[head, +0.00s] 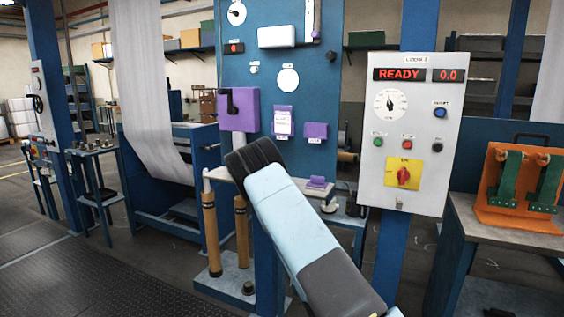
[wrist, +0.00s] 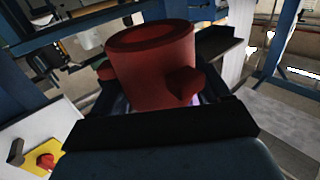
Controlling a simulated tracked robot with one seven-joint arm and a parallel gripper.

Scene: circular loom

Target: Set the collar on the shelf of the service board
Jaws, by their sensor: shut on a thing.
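The collar (wrist: 150,60) is a dark red ring-shaped cylinder with small knobs on its sides. In the wrist view it stands in the jaws of my gripper (wrist: 152,100), which is shut on it. The head view does not show the collar; the arm's black end (head: 254,158) hides it. The service board (head: 265,75) is a tall blue panel in the middle of the head view. Its pale shelf (head: 222,175) juts out low on the board, partly behind my arm. The gap between collar and shelf cannot be judged.
A small purple block (head: 316,182) sits at the shelf's right end. Purple holders (head: 239,110) are mounted on the board above. A control box reading READY (head: 408,130) stands to the right. An orange fixture (head: 519,190) rests on a bench at far right.

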